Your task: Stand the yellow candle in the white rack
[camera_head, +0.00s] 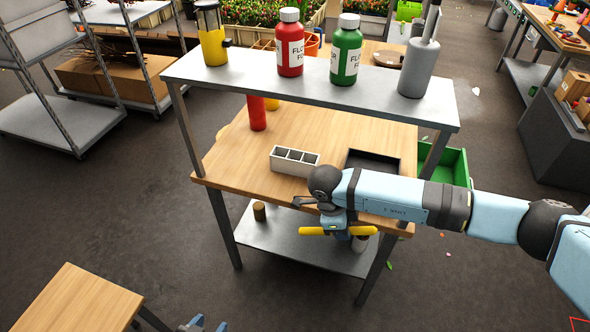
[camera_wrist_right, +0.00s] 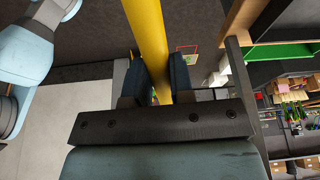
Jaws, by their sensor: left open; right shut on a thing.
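The yellow candle (camera_head: 312,231) lies level in my right gripper (camera_head: 341,231), in front of the wooden table's front edge and over the lower shelf. In the right wrist view the candle (camera_wrist_right: 147,35) runs between the two dark fingers, and the gripper (camera_wrist_right: 156,85) is shut on it. The white rack (camera_head: 295,162) stands on the table top, behind and left of my right wrist. Its compartments look empty. My left gripper (camera_head: 203,325) is open at the bottom edge of the head view, far from the rack, with only its fingertips showing.
A dark tray (camera_head: 372,164) lies right of the rack, partly behind my arm. A red cylinder (camera_head: 257,113) stands behind the rack. A brown cylinder (camera_head: 259,211) stands on the lower shelf.

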